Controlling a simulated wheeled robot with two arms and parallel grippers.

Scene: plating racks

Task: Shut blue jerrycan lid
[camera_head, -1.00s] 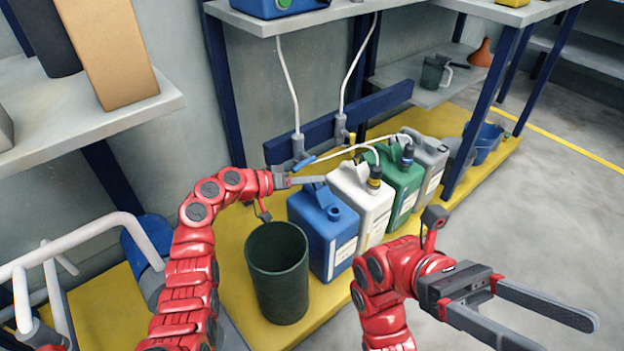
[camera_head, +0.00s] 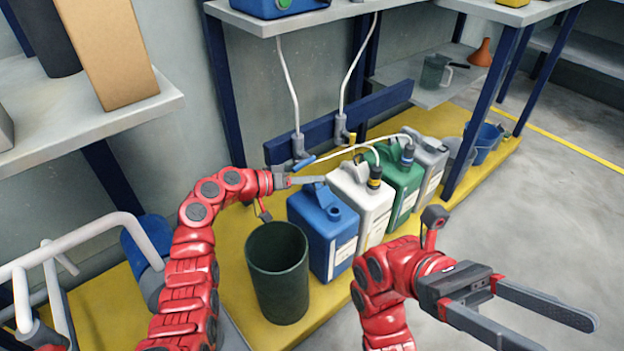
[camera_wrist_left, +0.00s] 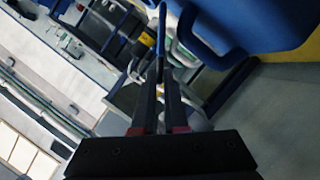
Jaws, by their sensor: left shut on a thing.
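The blue jerrycan (camera_head: 325,240) stands upright on the yellow platform, with a round raised spout (camera_head: 333,213) on its top. My left gripper (camera_head: 318,180) is at the far top edge of the jerrycan, with its fingers closed together. In the left wrist view, the closed fingers (camera_wrist_left: 161,85) meet at a thin blue piece (camera_wrist_left: 161,32), beside the large blue body (camera_wrist_left: 255,22). I cannot tell for sure whether this piece is the lid. My right gripper (camera_head: 565,332) is open and empty, in front and to the right, away from the jerrycans.
White (camera_head: 363,205), green (camera_head: 402,182) and grey (camera_head: 432,165) jerrycans stand in a row to the right. Hoses run to the white and green ones. A dark green bin (camera_head: 279,285) stands close to the left of the blue jerrycan. The floor at right is clear.

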